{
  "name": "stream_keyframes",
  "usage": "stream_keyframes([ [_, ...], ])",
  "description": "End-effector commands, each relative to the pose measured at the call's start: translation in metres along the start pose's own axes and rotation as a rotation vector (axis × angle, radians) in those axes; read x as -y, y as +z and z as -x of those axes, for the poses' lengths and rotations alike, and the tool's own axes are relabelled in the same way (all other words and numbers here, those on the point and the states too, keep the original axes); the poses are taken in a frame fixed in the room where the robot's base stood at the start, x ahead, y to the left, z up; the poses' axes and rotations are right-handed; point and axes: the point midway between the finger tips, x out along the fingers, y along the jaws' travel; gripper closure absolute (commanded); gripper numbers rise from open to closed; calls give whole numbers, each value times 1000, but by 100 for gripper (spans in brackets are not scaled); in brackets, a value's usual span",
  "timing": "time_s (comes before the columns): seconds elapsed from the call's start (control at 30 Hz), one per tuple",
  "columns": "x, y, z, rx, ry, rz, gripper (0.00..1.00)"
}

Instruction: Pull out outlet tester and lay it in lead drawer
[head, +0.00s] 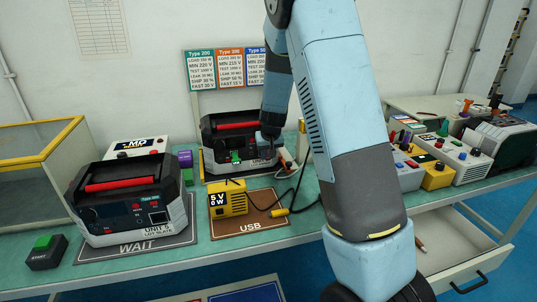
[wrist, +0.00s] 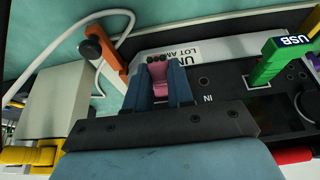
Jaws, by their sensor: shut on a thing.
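In the wrist view, my gripper (wrist: 160,88) has its two blue fingers shut on a small pink plug-like piece, which I take as the outlet tester (wrist: 158,76). The tester sits at the front face of a black and grey power unit (wrist: 225,88); I cannot tell whether it is still seated in the socket. In the head view, my gripper (head: 268,140) is at the right front of the rear unit (head: 222,155), and the tester is hidden. The lead drawer (head: 455,240) is a white drawer pulled open under the bench at the right.
A green USB piece (wrist: 280,60) is plugged into the unit beside my gripper. A yellow 5V box (head: 228,200) with a black lead stands in front. Another unit (head: 130,200) stands on the WAIT mat. Instruments (head: 437,174) crowd the bench above the drawer.

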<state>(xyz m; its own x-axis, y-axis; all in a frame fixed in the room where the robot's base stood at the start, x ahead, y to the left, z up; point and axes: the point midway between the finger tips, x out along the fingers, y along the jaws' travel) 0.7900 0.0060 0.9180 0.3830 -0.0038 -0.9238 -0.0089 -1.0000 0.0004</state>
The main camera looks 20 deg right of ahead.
Motion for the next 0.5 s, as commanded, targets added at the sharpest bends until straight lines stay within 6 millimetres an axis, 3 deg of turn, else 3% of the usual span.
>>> stream_keyframes([
  [0.5, 0, 6, 2, 4, 0, 0, 100],
])
